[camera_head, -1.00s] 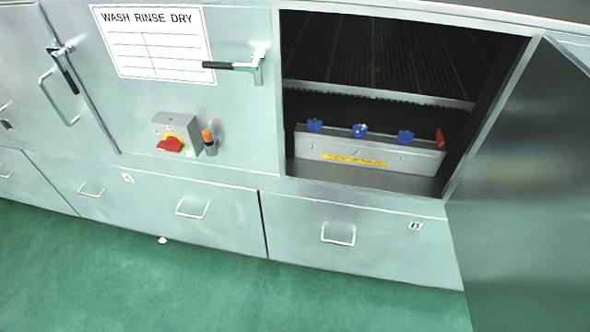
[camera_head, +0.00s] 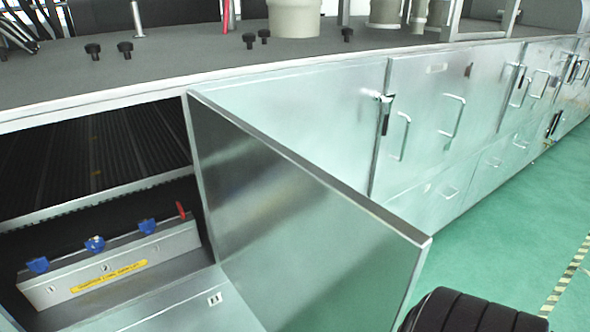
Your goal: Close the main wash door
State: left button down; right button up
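The main wash door (camera_head: 300,225) is a plain metal panel. It stands wide open, hinged at the right edge of the opening and swung out toward me. The wash opening (camera_head: 90,150) at the left shows a dark ribbed interior. Inside it sits a metal box (camera_head: 115,262) with blue knobs, a red piece and a yellow label. A black ribbed rounded part (camera_head: 470,312), perhaps of my own arm, shows at the bottom right, apart from the door in the picture. No gripper fingers are in view.
More closed cabinet doors with handles (camera_head: 450,115) run along the machine to the right. The machine top (camera_head: 180,50) carries black knobs and pale cylinders. Green floor (camera_head: 500,225) is clear at the right, with a striped line (camera_head: 568,275).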

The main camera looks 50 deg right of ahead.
aim_at(305, 250)
jog(key=k+l, duration=0.1)
jog(key=l, duration=0.45)
jog(key=k+l, duration=0.1)
jog(key=l, duration=0.4)
jog(key=k+l, duration=0.1)
jog(key=l, duration=0.45)
